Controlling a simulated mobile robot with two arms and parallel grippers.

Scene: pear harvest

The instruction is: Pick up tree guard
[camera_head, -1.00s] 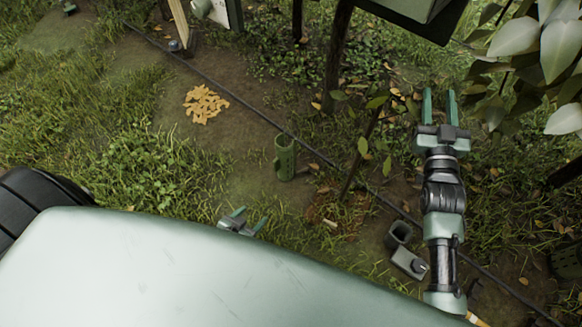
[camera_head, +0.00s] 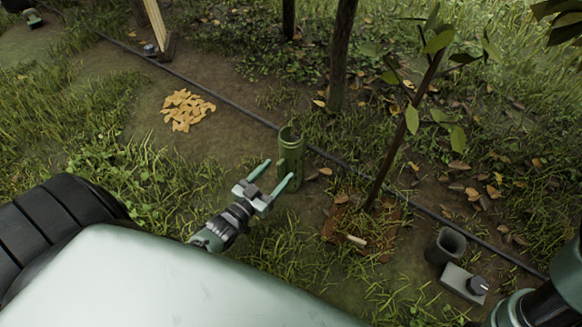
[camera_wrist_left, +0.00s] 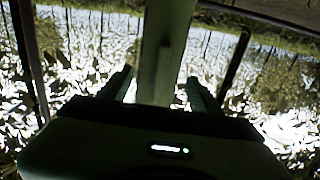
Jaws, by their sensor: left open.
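The tree guard is a green upright tube (camera_head: 289,148) with an open top, standing on the ground beside the black hose. My left gripper (camera_head: 279,170) is open, with its two fingers pointing at the lower part of the tube from the near left. I cannot tell whether a finger touches it. In the left wrist view, a pale green upright shape (camera_wrist_left: 165,50), likely the tree guard, stands between the open fingers (camera_wrist_left: 160,92). My right gripper is out of view; only part of that arm shows at the lower right.
A thin sapling (camera_head: 400,130) grows from a brown patch right of the guard. A dark cup (camera_head: 445,247) and a grey box with a knob (camera_head: 464,283) sit at the lower right. A black hose (camera_head: 350,165) crosses the ground.

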